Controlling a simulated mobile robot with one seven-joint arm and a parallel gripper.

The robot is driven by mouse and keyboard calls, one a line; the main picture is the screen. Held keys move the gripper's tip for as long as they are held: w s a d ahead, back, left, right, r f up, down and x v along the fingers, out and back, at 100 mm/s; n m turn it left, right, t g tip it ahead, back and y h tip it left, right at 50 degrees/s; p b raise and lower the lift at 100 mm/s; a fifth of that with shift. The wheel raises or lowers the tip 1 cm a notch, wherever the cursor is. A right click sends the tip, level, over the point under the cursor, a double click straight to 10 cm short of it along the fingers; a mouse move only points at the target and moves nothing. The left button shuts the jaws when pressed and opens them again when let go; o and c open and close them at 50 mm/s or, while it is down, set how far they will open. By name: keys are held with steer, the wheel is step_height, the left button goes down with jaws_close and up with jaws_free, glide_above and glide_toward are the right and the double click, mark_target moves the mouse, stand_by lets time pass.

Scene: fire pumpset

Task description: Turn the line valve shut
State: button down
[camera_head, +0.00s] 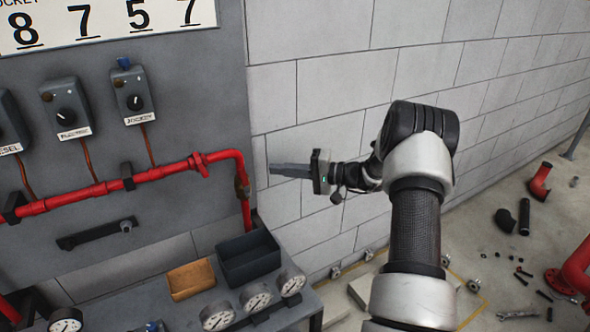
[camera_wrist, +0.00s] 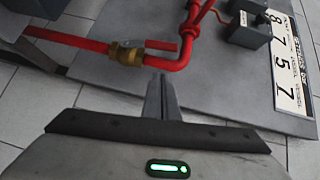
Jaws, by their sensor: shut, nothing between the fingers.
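The line valve is a brass body (camera_head: 242,187) on the downward run of the red pipe, at the panel's right edge in the head view. In the wrist view the brass valve body (camera_wrist: 126,54) is left of the pipe's elbow, with a short red lever (camera_wrist: 161,45) that looks in line with the pipe run. My gripper (camera_head: 272,169) is shut and empty, to the right of the valve and apart from it, fingers pointing left. In the wrist view my gripper's fingers (camera_wrist: 161,90) point up the picture, just below the elbow. The lever cannot be clearly made out in the head view.
A dark open bin (camera_head: 248,258) and a wooden tray (camera_head: 191,279) stand below on a bench with several gauges. Switch boxes (camera_head: 131,95) are on the panel above the red pipe (camera_head: 120,184). A black bar (camera_head: 95,234) juts below the pipe. Loose parts lie on the floor at right.

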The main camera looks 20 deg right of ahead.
mark_target(245, 182)
steer(key=a+p, duration=0.1)
steer(key=a, duration=0.5)
steer(key=shift+w+f, duration=0.3)
steer(key=shift+f, duration=0.1)
